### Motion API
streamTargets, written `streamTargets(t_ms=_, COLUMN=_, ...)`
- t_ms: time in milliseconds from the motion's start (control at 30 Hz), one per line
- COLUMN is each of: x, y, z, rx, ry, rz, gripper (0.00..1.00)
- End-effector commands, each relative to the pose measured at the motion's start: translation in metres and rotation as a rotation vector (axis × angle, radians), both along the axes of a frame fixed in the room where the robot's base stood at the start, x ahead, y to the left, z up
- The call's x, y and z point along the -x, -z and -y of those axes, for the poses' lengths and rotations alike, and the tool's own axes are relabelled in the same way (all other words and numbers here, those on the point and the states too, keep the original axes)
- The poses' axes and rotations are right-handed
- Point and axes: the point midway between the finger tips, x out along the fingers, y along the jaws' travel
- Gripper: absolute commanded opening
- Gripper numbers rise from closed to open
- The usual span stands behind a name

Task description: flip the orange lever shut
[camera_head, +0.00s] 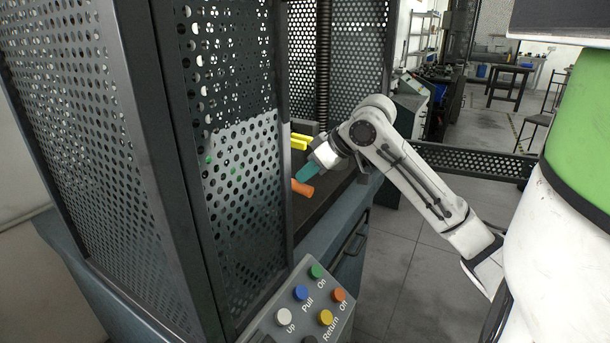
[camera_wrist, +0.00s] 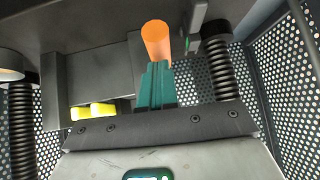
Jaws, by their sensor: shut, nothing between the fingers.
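The orange lever (camera_head: 302,187) shows in the head view inside the machine frame, just below my gripper's tip. In the wrist view the orange lever (camera_wrist: 156,40) is a short rounded cylinder directly ahead of the fingertips. My gripper (camera_head: 308,172) has teal fingers that are closed together with nothing between them. In the wrist view the fingers of my gripper (camera_wrist: 155,72) point at the lever's near end and overlap its lower edge. I cannot tell whether they touch it. The lever's mount is mostly hidden.
A yellow part (camera_head: 300,141) lies behind my gripper, and it also shows in the wrist view (camera_wrist: 93,111). Perforated metal panels (camera_head: 235,150) enclose the machine at left and back. A button panel (camera_head: 305,300) stands in front. Coiled springs (camera_wrist: 221,70) flank the lever area.

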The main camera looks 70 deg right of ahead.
Motion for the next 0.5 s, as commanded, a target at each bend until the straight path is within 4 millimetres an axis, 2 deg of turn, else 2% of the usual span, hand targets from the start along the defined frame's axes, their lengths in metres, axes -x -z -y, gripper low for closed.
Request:
streamTargets(t_ms=33, x=-0.001, y=0.013, z=-0.002, rx=-0.002, ry=-0.002, rz=0.035, gripper=0.0)
streamTargets(t_ms=500, x=0.0, y=0.047, z=-0.002, rx=0.064, ry=-0.003, rz=0.286, gripper=0.0)
